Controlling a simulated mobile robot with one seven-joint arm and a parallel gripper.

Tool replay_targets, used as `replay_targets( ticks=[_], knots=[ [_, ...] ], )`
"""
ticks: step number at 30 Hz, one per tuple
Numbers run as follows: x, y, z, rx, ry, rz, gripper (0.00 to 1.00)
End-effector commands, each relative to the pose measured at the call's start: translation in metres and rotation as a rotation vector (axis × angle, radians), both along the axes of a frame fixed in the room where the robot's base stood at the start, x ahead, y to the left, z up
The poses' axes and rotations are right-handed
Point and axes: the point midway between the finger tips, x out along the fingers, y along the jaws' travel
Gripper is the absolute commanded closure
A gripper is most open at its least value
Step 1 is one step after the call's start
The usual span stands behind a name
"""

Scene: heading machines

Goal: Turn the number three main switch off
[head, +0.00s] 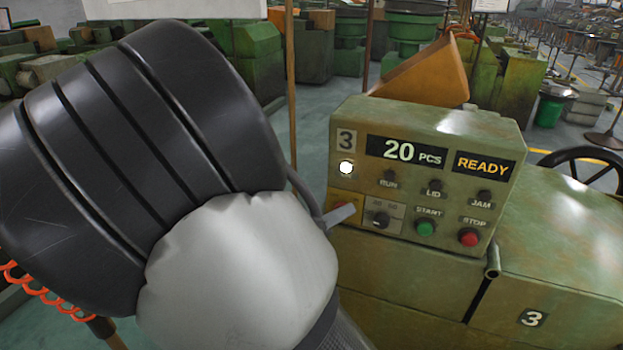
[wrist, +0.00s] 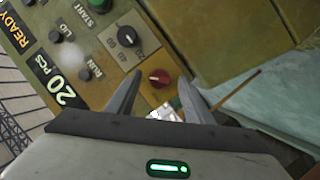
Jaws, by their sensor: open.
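The number three machine's green control panel (head: 425,175) shows "3", "20 PCS" and "READY", with a white lamp (head: 346,168) lit. In the wrist view a red rotary knob (wrist: 159,79), apparently the main switch, sits on a yellow plate. In the head view my gripper (head: 338,214) hides the knob, and only part of the yellow plate (head: 345,204) shows. My gripper (wrist: 158,88) is open, with one finger to each side of the red knob in the wrist view. Contact with the knob cannot be told. The knob's setting is unclear.
A black selector knob (head: 380,219) is just right of the yellow plate. Further right are the green START button (head: 425,228) and red STOP button (head: 468,238). A short metal tube (head: 493,260) sticks out below the panel. An orange hopper (head: 425,75) rises behind.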

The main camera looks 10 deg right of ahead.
Motion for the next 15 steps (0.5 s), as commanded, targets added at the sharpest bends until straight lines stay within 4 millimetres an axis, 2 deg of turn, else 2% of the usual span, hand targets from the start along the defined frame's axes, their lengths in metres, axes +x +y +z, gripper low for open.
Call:
replay_targets(
  ticks=[12, 13, 15],
  knots=[
    [0.0074, -0.0075, -0.0029, 0.001, 0.000, 0.001, 0.53],
    [0.0074, -0.0075, -0.0029, 0.001, 0.000, 0.001, 0.55],
    [0.0073, -0.0074, -0.0029, 0.001, 0.000, 0.001, 0.67]
  ],
)
